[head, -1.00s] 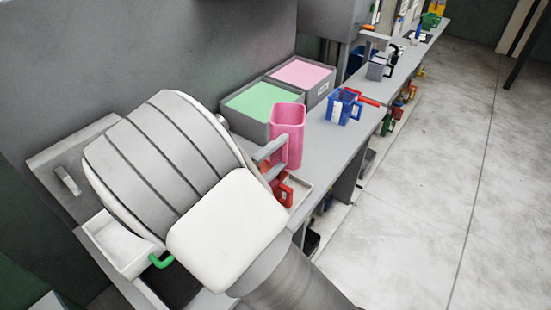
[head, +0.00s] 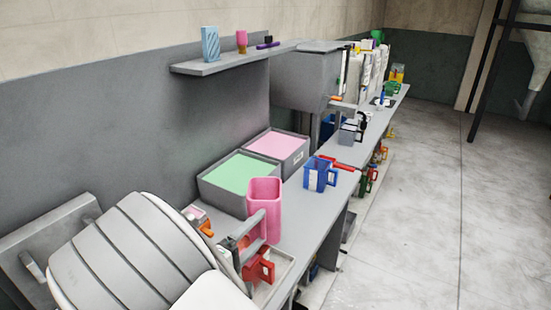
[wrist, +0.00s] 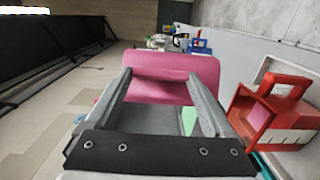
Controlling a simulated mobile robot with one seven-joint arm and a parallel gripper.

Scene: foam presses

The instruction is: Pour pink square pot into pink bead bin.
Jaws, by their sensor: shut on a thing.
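The pink square pot (head: 264,206) is held upright by my gripper (head: 250,225), in front of the bins in the head view. In the wrist view the pot (wrist: 172,78) lies between the two fingers of my gripper (wrist: 165,85). The pink bead bin (head: 277,145) is a grey box with a pink top surface on the bench, behind and slightly right of the pot. Whether the pot holds anything cannot be seen.
A grey bin of green beads (head: 240,172) stands in front of the pink one. A blue pot (head: 320,173) stands to the right on the bench. A red pot (head: 260,268) sits near the gripper, also in the wrist view (wrist: 272,108). A wall shelf (head: 235,60) hangs above.

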